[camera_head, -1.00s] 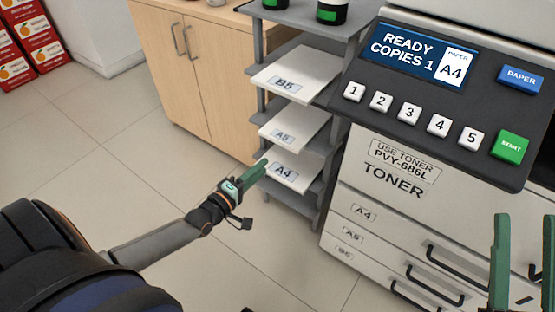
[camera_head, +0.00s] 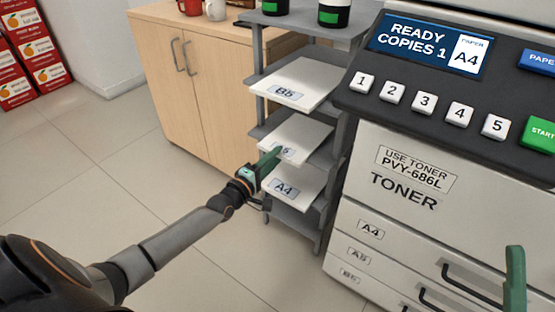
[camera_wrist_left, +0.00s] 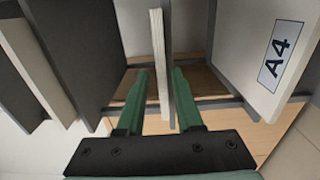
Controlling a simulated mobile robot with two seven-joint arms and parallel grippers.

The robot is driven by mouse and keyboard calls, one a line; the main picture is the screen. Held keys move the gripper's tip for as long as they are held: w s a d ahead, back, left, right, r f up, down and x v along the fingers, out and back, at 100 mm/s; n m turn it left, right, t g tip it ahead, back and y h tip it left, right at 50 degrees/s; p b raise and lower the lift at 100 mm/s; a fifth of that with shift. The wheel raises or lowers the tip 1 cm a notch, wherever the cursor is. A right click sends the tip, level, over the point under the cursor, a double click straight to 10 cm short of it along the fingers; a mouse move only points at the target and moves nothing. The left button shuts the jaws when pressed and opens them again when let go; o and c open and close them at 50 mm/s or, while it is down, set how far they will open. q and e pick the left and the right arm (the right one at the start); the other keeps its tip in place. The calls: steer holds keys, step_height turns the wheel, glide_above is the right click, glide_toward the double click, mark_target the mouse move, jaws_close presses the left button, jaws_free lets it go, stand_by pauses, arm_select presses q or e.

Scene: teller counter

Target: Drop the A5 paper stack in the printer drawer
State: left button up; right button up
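The A5 paper stack (camera_head: 302,129) lies flat on a middle shelf of the grey rack, its label partly hidden by my left gripper. My left gripper (camera_head: 272,163) is at the stack's front edge. In the left wrist view its green fingers (camera_wrist_left: 160,82) are apart, with the stack's white edge (camera_wrist_left: 159,60) between them and a gap on the left side. Whether they touch it on the right is unclear. The printer's A5 drawer (camera_head: 359,256) appears shut. One green finger of my right gripper (camera_head: 515,278) shows at the lower right; its opening cannot be judged.
The B5 stack (camera_head: 300,78) lies on the shelf above and the A4 stack (camera_head: 296,181) on the shelf below, close to my left gripper. The printer panel (camera_head: 440,85) is at the right, its display reading A4. A wooden cabinet (camera_head: 205,90) stands behind.

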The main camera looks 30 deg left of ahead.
arm_select(q)
steer(key=shift+w, duration=0.45)
steer(key=shift+c, duration=1)
jaws_close()
steer(key=shift+r, duration=0.25)
step_height(320, 180, up, 2)
steer(key=shift+r+p, duration=0.15)
steer(key=shift+p, duration=0.95)
